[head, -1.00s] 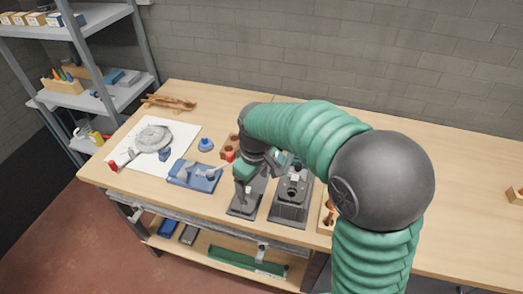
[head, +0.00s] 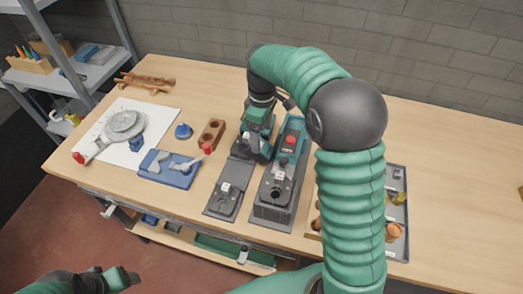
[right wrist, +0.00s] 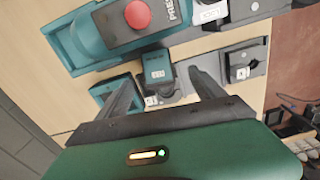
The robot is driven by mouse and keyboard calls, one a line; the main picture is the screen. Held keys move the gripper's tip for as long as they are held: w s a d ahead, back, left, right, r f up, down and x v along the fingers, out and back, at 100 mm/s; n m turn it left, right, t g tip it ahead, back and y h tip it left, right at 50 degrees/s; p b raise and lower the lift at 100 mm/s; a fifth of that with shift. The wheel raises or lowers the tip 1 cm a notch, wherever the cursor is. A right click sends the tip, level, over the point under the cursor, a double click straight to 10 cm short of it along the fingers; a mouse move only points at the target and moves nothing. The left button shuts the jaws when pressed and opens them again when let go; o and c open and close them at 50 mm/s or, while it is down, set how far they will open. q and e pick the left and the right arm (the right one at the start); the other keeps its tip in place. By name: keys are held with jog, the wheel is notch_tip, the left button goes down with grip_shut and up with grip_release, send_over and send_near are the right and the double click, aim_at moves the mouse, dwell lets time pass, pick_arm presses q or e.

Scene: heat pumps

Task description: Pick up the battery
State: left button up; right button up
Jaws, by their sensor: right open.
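The battery appears to be the small dark block with a pale label (right wrist: 157,70) in the right wrist view. It sits at the far end of a dark grey stand (head: 224,190). My right gripper (right wrist: 165,82) is open, with one finger on each side of the block; whether they touch it I cannot tell. In the head view my right gripper (head: 254,145) points down over the stand's back end and largely hides the block. Part of my left gripper (head: 118,279) shows at the bottom left, away from the workbench objects; its jaws are unclear.
A teal and grey press with a red button (head: 290,141) stands close right of the stand. A blue fixture with a red-tipped handle (head: 170,168) and a brown two-hole block (head: 211,134) lie left. A grey tray (head: 397,240) is at right.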

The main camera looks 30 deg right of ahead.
aim_at(262, 144)
jog(key=f, duration=0.2)
jog(key=shift+w+d+f, duration=0.25)
jog(key=shift+w+f, duration=0.05)
jog(key=f, duration=0.3)
jog(key=shift+a+f, duration=0.25)
jog(key=shift+a, duration=0.15)
jog(key=shift+a+f, duration=0.1)
jog(key=shift+f, duration=0.25)
jog(key=shift+w+f, duration=0.1)
jog(key=shift+w, duration=0.1)
jog(key=shift+s+d, duration=0.1)
jog(key=shift+d, duration=0.35)
jog(key=c, duration=0.6)
jog(key=shift+a, duration=0.25)
grip_shut()
